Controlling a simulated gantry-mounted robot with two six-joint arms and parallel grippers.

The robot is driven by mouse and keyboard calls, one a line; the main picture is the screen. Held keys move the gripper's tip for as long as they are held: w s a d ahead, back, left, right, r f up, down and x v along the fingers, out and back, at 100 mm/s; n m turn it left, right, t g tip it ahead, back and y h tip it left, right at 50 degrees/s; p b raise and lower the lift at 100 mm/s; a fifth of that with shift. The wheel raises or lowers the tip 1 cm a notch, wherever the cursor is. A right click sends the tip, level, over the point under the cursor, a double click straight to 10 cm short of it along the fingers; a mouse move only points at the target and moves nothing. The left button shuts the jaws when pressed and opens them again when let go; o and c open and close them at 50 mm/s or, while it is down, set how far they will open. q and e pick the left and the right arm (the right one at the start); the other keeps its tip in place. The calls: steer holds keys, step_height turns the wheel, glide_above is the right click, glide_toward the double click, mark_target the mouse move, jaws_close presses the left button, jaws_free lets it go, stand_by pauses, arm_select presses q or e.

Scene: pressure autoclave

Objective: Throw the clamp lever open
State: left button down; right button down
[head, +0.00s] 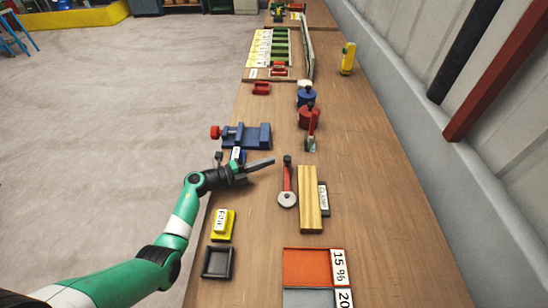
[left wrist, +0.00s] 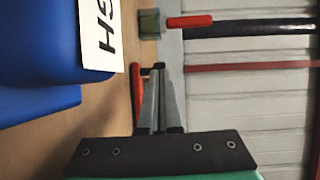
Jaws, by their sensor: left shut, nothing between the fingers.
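A red lever (head: 287,178) with a dark knob at its far end and a round pale hub at its near end lies on the bench, left of a wooden block (head: 311,198). A dark tag beside the block carries a label that seems to read CLAMP. My left gripper (head: 272,160) is shut and empty, its tips just left of the lever's knob, apart from it as far as I can tell. In the left wrist view, the shut fingers (left wrist: 156,105) partly cover the red lever (left wrist: 137,92). My right gripper is not in view.
A blue vise (head: 252,136) stands just beyond my gripper; its labelled side (left wrist: 50,40) fills the wrist view's upper left. A red-handled toggle clamp (head: 311,131) stands farther back. A yellow labelled block (head: 222,225), black tray (head: 217,262) and orange tray (head: 305,267) are nearer.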

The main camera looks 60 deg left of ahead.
arm_select(q)
steer(key=s, duration=0.2)
steer(key=s+a+p, duration=0.1)
steer(key=s, duration=0.2)
steer(key=s+p, duration=0.1)
steer(key=s, duration=0.1)
steer(key=shift+s+a+r, duration=0.15)
steer(key=shift+s+r, duration=0.15)
steer(key=shift+s, duration=0.6)
